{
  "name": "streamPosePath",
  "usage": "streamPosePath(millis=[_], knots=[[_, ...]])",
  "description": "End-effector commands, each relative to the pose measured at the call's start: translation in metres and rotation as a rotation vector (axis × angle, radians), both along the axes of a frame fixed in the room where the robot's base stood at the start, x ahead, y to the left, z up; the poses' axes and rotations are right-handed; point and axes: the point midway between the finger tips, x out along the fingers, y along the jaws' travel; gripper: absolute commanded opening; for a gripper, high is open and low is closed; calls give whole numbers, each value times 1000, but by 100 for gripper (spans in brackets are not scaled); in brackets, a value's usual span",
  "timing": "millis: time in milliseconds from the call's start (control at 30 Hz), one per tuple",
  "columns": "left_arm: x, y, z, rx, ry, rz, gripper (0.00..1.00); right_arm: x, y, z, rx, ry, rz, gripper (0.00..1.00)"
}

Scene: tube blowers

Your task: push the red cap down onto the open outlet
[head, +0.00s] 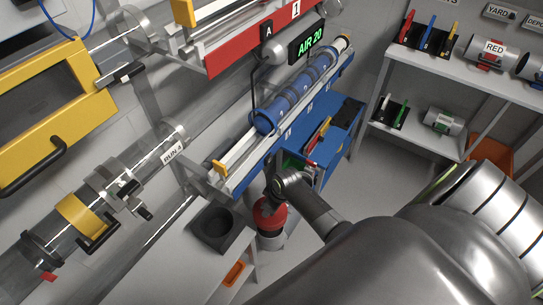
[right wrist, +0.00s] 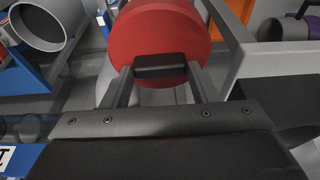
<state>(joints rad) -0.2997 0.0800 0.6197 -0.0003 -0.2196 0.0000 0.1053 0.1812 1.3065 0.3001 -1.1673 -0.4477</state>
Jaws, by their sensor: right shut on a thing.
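The red cap (head: 272,217) is in the lower middle of the head view. Its round red face (right wrist: 160,22) fills the top middle of the right wrist view, with a black grip bar (right wrist: 160,66) across its lower part. My right gripper (head: 268,199) is shut on this bar, one finger on each side (right wrist: 160,76). A pale upright pipe end (head: 271,241), apparently the outlet, shows directly under the cap. The cap hides its mouth, so I cannot tell whether the cap touches it or sits on it. My left gripper is not in view.
A grey bench (head: 170,255) with a black holder with a round recess (head: 216,226) stands left of the cap. Behind are a blue cabinet (head: 335,137) and a rail with a blue tube (head: 290,100). Shelves (head: 455,75) stand at right. Bare floor lies between.

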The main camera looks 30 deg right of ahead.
Motion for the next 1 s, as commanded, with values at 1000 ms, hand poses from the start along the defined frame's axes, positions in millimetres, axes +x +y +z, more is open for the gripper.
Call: streamPosePath(millis=[1000], knots=[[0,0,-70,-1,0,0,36,1,0,-103,0,-1,0,18]])
